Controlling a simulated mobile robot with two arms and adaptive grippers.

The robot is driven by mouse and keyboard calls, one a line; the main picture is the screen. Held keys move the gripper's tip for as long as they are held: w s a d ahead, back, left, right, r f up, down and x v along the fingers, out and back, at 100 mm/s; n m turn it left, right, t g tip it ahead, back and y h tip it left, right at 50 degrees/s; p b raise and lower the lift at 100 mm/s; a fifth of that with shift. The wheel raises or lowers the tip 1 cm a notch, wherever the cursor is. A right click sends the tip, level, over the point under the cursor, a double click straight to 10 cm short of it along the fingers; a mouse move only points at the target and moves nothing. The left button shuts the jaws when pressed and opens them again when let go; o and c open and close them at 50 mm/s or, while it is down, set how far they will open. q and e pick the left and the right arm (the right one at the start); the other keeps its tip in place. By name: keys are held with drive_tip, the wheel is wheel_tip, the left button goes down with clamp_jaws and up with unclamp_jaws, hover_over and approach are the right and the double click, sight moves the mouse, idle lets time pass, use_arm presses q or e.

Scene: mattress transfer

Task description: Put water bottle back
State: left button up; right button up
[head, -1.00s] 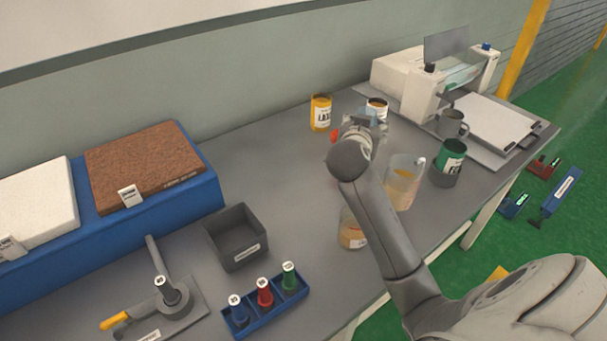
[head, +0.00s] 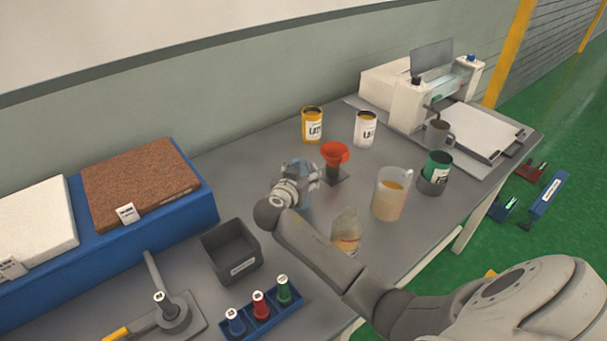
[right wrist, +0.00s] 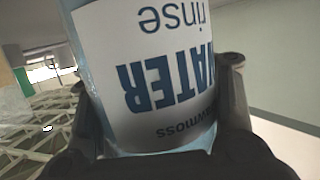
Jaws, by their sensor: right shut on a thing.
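The water bottle (right wrist: 155,80) fills the middle of the right wrist view. It is pale blue and clear, with a white label reading "WATER" and "rinse" that appears upside down there. My right gripper (right wrist: 160,125) is shut on it, with one dark finger on each side. In the head view my right gripper (head: 302,175) is over the middle of the table, left of the red funnel. My own wrist hides most of the bottle there, and I cannot tell whether its base touches the table. My left gripper is not in view.
Near the gripper stand the red funnel (head: 335,153), a clear jug (head: 390,195) and a bottle with tan contents (head: 346,232). Yellow (head: 312,125) and white (head: 365,128) tins stand behind. An empty dark grey bin (head: 230,250) and blue rack (head: 262,312) are at left front.

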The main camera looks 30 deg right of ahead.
drive_tip(key=shift+d+f, duration=0.1)
drive_tip(key=shift+f, duration=0.55)
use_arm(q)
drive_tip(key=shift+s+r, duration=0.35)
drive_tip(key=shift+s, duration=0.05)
use_arm(e)
drive_tip(key=shift+f, duration=0.1)
drive_tip(key=shift+f, duration=0.15)
drive_tip(key=o, duration=1.5)
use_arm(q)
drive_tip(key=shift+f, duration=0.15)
